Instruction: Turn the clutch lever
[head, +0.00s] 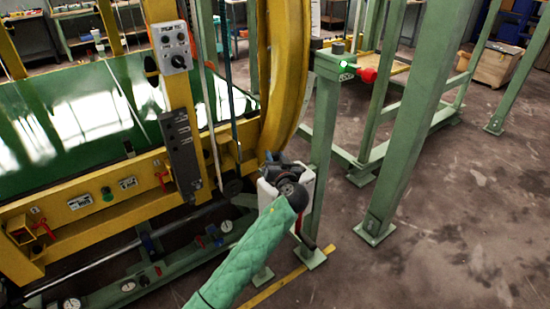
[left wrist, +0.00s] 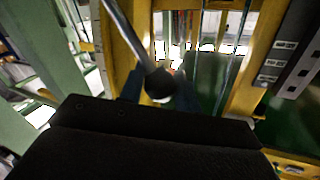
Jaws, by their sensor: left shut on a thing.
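My left gripper (head: 272,160) is beside the lower right of the yellow ring machine in the head view, with my green-sleeved arm below it. In the left wrist view its two bluish fingers (left wrist: 160,98) are closed around the dark ball knob (left wrist: 159,82) of a lever. The lever's grey rod (left wrist: 128,35) runs from the knob to the upper left of that view. The lever cannot be made out in the head view, where my gripper and wrist cover that spot. My right gripper is in neither view.
The yellow frame (head: 180,95) carries a grey control box (head: 172,47) and a dark switch panel (head: 183,150). A green post (head: 322,150) stands close right of my gripper. A red knob (head: 368,75) is on the green stand.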

